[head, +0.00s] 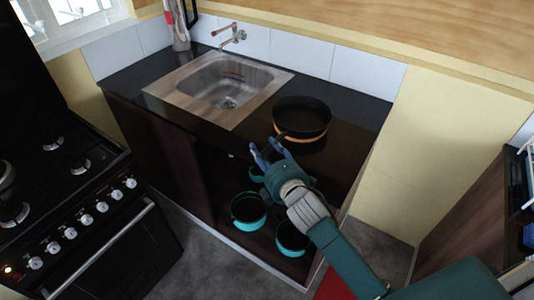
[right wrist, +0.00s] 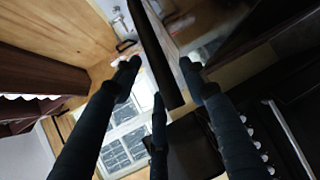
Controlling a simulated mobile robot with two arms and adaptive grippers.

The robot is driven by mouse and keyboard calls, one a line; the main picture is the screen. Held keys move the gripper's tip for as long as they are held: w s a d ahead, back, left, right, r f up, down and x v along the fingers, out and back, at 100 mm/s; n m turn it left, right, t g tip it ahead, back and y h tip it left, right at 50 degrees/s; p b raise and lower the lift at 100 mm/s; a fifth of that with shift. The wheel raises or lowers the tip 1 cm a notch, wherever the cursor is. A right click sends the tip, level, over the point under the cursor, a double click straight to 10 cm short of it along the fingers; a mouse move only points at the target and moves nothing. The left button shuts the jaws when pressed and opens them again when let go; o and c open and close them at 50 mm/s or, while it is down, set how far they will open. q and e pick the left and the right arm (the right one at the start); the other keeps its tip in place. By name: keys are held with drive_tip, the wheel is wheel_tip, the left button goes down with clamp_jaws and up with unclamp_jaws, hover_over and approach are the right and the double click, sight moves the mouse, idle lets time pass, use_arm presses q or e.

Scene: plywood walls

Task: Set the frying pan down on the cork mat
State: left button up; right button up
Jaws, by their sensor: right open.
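The black frying pan (head: 302,112) is on the dark counter, right of the sink. An orange-brown edge of the cork mat (head: 307,139) shows under its front; the pan appears to rest on the mat and hides the rest of it. The pan's handle points toward my right gripper (head: 264,148), which is open just in front of the counter edge. In the right wrist view a dark bar, likely the handle (right wrist: 158,55), runs between the spread fingers (right wrist: 160,75); I cannot tell whether they touch it. My left gripper is out of view.
A steel sink (head: 225,82) with a red-handled tap (head: 232,36) is set in the counter. Teal pots (head: 248,208) stand on the open shelf below. A black stove (head: 75,190) is at the left. Free counter lies right of the pan.

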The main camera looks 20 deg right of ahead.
drive_tip(key=b+v, duration=0.1)
drive_tip(key=v, duration=1.1)
drive_tip(key=shift+b, duration=0.4)
drive_tip(key=s+d+f+m+g, duration=0.1)
drive_tip(key=s+f+m+g, duration=0.25)
drive_tip(key=f, duration=0.95)
drive_tip(key=s+d+f+m+g, duration=0.15)
drive_tip(key=s+f, duration=0.25)
drive_tip(key=f, duration=0.9)
drive_tip(key=s+d+f+m+g, duration=0.1)
drive_tip(key=s+f+m+g, duration=0.2)
drive_tip(key=f, duration=1)
drive_tip(key=s+f+m+g, duration=0.2)
drive_tip(key=s+f, duration=0.4)
drive_tip(key=s, duration=0.5)
drive_tip(key=s+f+m+g, duration=0.2)
drive_tip(key=s+f, duration=0.5)
drive_tip(key=s, duration=0.4)
drive_tip(key=s+f+m+g, duration=0.2)
drive_tip(key=s+f+m, duration=0.2)
drive_tip(key=s+f, duration=0.3)
drive_tip(key=s, duration=0.4)
drive_tip(key=shift+f+g+h, duration=0.2)
drive_tip(key=shift+g+h, duration=0.1)
drive_tip(key=shift+h, duration=0.1)
